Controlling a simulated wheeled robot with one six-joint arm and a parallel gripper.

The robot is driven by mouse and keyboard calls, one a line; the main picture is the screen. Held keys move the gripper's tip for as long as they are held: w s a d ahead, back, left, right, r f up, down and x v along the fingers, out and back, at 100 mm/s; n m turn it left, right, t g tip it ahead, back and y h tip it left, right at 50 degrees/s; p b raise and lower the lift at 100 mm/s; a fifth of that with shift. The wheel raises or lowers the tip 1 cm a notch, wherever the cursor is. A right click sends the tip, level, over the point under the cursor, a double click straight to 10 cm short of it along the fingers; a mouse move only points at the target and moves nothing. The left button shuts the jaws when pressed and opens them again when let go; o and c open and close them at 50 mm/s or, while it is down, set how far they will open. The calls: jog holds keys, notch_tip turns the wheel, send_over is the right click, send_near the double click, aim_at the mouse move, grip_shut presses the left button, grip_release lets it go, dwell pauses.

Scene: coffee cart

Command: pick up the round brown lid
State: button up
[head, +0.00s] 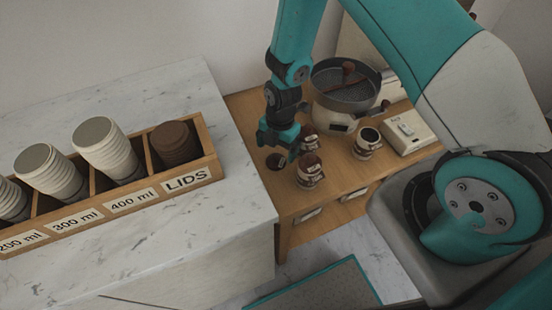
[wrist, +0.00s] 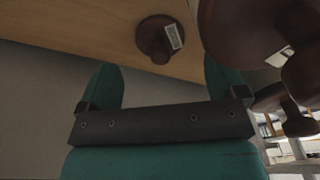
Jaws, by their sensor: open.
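Several round brown lids (head: 175,138) sit stacked in the LIDS compartment at the right end of the wooden rack in the head view. A separate small round dark-brown piece (head: 275,161) lies on the wooden table; I cannot tell for certain whether it is the lid meant. A brown piece with a knob-like part and a white label (wrist: 155,38) shows on the wood in the wrist view, beyond the fingertips. My gripper (head: 278,140) is open, pointing down over the table's left part, close to the small brown piece. In the wrist view my gripper's spread fingers (wrist: 165,85) hold nothing.
Labelled brown jars (head: 309,172) stand just right of my gripper; large brown shapes (wrist: 240,25) crowd the wrist view's right side. A grinder-like bowl (head: 345,88), a cup (head: 367,143) and a white scale (head: 407,132) stand farther right. The marble counter (head: 210,215) is bare in front.

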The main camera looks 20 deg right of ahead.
aim_at(276, 155)
jog(key=f, duration=0.4)
jog(key=shift+s+a+p, duration=0.2)
jog(key=shift+a+p, duration=0.1)
jog(key=shift+p, duration=0.1)
jog(key=c, duration=1)
